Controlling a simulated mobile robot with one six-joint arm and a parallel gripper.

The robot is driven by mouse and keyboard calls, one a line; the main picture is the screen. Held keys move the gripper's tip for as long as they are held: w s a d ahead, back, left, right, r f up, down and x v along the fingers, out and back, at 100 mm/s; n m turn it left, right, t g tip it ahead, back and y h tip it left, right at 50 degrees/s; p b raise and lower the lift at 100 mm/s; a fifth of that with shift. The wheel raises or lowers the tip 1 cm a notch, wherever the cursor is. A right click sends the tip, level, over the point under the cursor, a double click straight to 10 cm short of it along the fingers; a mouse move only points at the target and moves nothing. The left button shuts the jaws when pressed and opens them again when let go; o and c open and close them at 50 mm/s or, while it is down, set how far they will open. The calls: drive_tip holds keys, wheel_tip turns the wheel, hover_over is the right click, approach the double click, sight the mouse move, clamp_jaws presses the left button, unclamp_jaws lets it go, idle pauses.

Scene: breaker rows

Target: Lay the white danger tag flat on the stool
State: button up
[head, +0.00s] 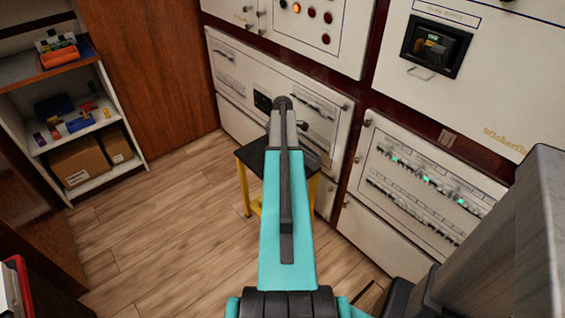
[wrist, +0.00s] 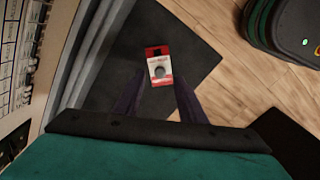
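The danger tag (wrist: 159,68) shows face-on in the wrist view, white with red bands and a grey round spot in its middle. It appears to lie flat on the dark top of the stool (wrist: 110,60). In the head view the stool (head: 250,157) has a black top and yellow legs, partly covered by my arm. My gripper (wrist: 159,82) points down over the stool top, its two dark fingers apart on either side of the tag, with no clear contact. In the head view the tag is hidden.
White breaker cabinets (head: 270,85) stand close behind and right of the stool. A shelf (head: 90,130) with boxes and small parts stands at the left. Wooden floor (head: 160,230) is free between them. A dark rounded object with a green light (wrist: 285,28) is at the wrist view's upper right.

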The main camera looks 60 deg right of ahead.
wheel_tip(320, 180, up, 10)
drive_tip(key=shift+r, duration=0.15)
idle(0.4)
idle(0.8)
